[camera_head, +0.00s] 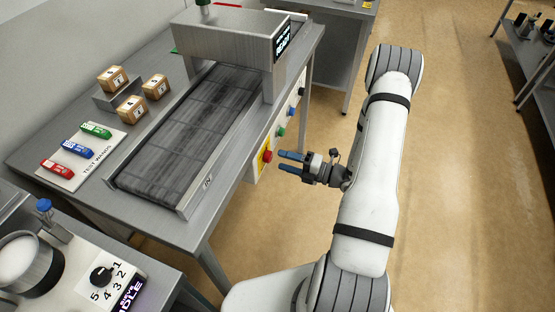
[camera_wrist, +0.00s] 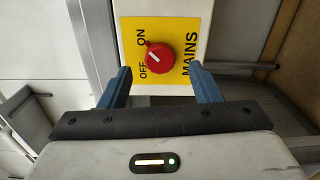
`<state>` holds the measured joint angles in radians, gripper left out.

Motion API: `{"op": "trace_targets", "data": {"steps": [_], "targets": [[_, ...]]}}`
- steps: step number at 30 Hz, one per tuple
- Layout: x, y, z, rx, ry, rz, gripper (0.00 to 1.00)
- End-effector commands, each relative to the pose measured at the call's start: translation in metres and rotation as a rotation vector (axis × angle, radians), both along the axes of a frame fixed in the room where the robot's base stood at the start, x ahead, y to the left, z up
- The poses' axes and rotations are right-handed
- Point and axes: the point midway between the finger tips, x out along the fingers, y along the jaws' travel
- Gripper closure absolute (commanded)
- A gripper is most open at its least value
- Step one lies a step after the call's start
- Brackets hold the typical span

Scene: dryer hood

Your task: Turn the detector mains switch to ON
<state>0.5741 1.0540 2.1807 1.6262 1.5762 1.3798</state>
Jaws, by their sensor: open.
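The mains switch is a red rotary knob (camera_wrist: 158,56) on a yellow plate (camera_wrist: 185,30) marked MAINS, OFF and ON. In the wrist view, a short white mark on its face slants towards the upper left, the side with both labels; I cannot tell exactly which label it meets. In the head view the knob (camera_head: 267,156) is on the front side of the conveyor table. My gripper (camera_head: 281,161) is open, its blue fingers pointing at the knob. In the wrist view the fingertips (camera_wrist: 159,69) lie either side of the knob, apparently not touching it.
The conveyor detector (camera_head: 235,45) stands on a metal table. Blue, green and other buttons (camera_head: 281,132) line the same side panel beyond the knob. Test wands (camera_head: 78,150) and small boxes (camera_head: 130,108) lie on the table. The floor (camera_head: 450,130) to the right is clear.

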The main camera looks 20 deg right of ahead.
Motion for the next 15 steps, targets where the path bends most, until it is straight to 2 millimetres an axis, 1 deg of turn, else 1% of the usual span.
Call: {"op": "trace_targets", "data": {"steps": [1, 6, 9, 15], "targets": [[-0.005, -0.008, -0.001, 0.0, 0.0, -0.005, 0.43], [-0.018, -0.026, -0.001, 0.0, 0.001, -0.003, 0.43], [-0.022, -0.031, -0.001, 0.0, 0.001, -0.002, 0.43], [-0.024, -0.033, 0.0, 0.001, 0.001, 0.0, 0.43]]}}
